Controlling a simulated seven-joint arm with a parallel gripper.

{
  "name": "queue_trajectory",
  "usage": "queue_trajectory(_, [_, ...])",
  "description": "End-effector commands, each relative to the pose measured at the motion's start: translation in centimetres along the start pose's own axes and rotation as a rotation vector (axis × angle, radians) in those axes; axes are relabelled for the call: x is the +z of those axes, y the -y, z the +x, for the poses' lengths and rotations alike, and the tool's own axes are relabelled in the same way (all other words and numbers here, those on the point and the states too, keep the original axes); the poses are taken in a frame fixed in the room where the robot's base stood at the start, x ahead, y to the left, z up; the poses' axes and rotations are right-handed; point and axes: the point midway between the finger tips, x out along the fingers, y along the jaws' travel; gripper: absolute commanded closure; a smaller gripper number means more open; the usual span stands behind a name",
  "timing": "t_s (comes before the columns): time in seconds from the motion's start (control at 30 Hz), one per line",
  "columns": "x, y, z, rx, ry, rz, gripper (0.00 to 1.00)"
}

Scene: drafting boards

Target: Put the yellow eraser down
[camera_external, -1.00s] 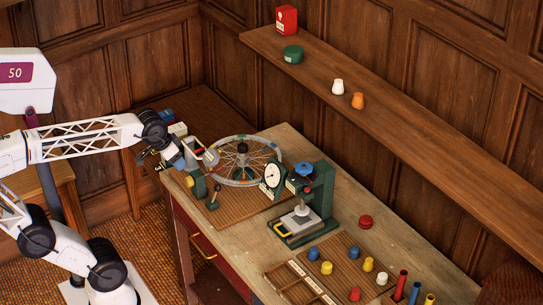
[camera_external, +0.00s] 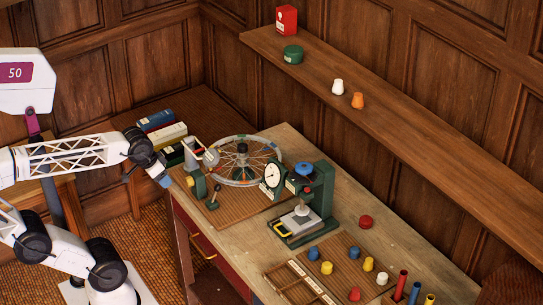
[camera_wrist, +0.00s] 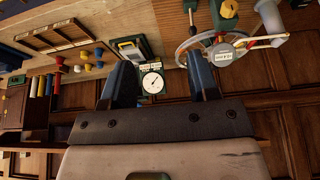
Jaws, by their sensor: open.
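My gripper (camera_external: 162,178) is open, beside the near left corner of the workbench (camera_external: 340,235). In the wrist view my gripper (camera_wrist: 160,68) has its two dark fingers spread, with nothing held between them; only the dial gauge (camera_wrist: 153,82) shows in the gap, farther off. I cannot pick out a yellow eraser for certain. A small yellow piece (camera_external: 190,181) shows at the bench's left end, by the green stand. Yellow pegs (camera_external: 326,267) stand on the board at the right.
A spoked wheel (camera_external: 265,178) and a green press (camera_external: 318,195) stand on the bench. Books (camera_external: 165,135) lie behind its left end. A divided tray (camera_external: 285,285) and upright coloured tubes (camera_external: 401,283) are at the right. A wall shelf (camera_external: 420,140) runs behind.

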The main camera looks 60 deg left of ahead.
Motion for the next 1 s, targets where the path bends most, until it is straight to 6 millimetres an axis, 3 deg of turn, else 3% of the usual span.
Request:
queue_trajectory(0.43, [1.7,-0.2,5.7,0.008,0.164,0.011,0.45])
queue_trajectory(0.8, [1.9,-0.3,6.3,0.009,0.183,0.012,0.45])
queue_trajectory(1.0, [1.6,-0.3,6.2,0.008,0.183,0.007,0.15])
